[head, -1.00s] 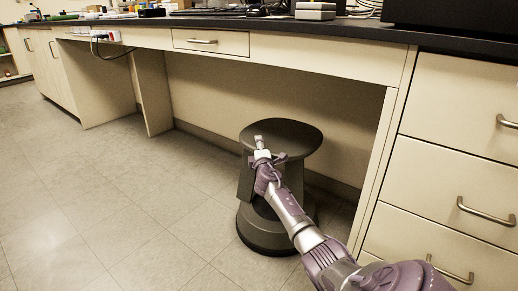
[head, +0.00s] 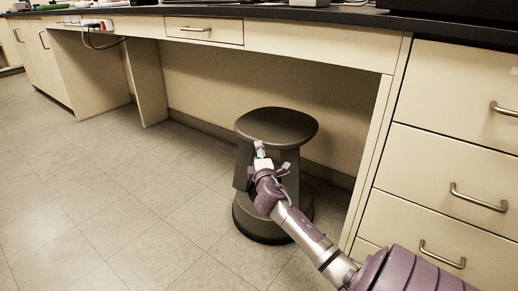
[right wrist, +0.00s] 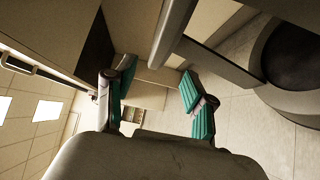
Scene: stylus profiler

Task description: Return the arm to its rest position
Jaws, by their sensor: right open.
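My right arm (head: 305,232) reaches in from the lower right in the head view. Its right gripper (head: 261,152) appears in front of the dark stool, below the level of the bench top. In the right wrist view the right gripper (right wrist: 160,98) has its two green-padded fingers spread apart, with nothing between them. I cannot tell from the head view whether the gripper touches the stool. My left gripper is not in view.
A dark round stool (head: 277,124) stands in the knee space under the bench (head: 310,14). Cream drawers with metal handles (head: 478,197) stand close on the right. The tiled floor (head: 110,190) at the left is open. The stool's base also shows in the right wrist view (right wrist: 277,98).

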